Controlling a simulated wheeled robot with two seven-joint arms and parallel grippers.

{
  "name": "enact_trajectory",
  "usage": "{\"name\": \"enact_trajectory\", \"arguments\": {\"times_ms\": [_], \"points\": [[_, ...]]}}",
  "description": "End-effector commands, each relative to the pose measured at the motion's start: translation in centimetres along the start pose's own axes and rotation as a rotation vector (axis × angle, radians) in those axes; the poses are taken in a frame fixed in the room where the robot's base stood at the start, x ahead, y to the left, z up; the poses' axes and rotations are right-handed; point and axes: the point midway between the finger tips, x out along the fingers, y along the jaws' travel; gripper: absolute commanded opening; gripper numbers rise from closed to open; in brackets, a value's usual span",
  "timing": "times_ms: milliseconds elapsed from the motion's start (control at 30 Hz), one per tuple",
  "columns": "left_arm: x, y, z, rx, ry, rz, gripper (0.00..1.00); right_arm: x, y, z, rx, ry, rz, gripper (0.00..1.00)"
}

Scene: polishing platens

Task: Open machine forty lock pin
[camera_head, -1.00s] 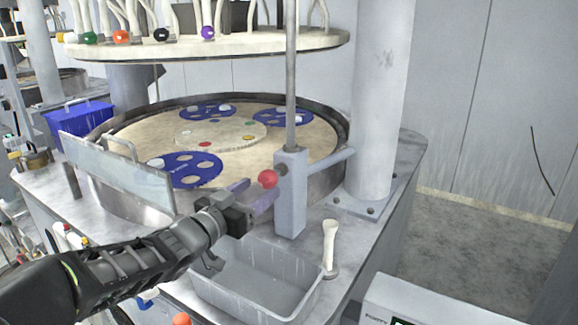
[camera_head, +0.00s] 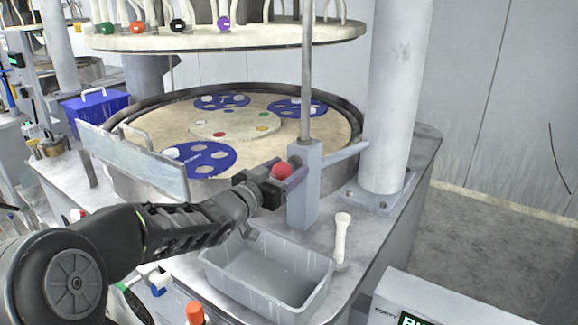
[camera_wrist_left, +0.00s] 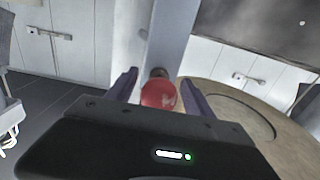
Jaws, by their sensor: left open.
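The lock pin's red ball knob (camera_head: 281,171) sticks out from the grey post (camera_head: 304,190) at the front rim of the round polishing machine. A thin rod rises from this post to the upper plate. My left gripper (camera_head: 285,174) is at the knob, its purple fingers open on either side of it. In the left wrist view the red knob (camera_wrist_left: 159,94) sits between the two spread fingers, with its dark stem and the post behind it. Whether a finger touches the knob I cannot tell. My right gripper is not in view.
A grey tray (camera_head: 265,275) and a white-handled tool (camera_head: 342,240) are on the ledge below the gripper. A clear splash panel (camera_head: 130,160) stands left of it. The platen (camera_head: 290,137) holds blue carriers. A thick column (camera_head: 397,100) rises at right.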

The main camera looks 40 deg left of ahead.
Motion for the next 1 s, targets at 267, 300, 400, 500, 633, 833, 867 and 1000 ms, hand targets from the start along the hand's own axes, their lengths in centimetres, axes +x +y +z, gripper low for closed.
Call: {"name": "enact_trajectory", "arguments": {"times_ms": [267, 300, 400, 500, 633, 833, 867, 1000], "points": [[1.13, 0.05, 0.02, 0.000, 0.000, 0.000, 0.61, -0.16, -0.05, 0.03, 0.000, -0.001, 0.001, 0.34], [1.12, 0.05, 0.02, 0.000, 0.000, 0.000, 0.61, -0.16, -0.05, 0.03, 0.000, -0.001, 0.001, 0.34], [1.11, 0.04, 0.02, 0.000, 0.000, 0.000, 0.60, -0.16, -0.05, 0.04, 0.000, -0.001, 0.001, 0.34], [1.09, 0.04, 0.02, 0.000, 0.000, 0.000, 0.52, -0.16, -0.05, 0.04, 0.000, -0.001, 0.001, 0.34], [1.08, 0.04, 0.03, 0.000, 0.000, 0.000, 0.41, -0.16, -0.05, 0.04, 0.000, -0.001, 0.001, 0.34], [1.08, 0.03, 0.03, 0.000, 0.000, 0.000, 0.25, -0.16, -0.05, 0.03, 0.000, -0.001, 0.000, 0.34], [1.07, 0.03, 0.03, 0.000, 0.000, 0.000, 0.22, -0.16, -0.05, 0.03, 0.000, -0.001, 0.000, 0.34], [1.07, 0.03, 0.03, 0.000, 0.000, 0.000, 0.11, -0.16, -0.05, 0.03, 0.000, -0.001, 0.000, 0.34]]}}
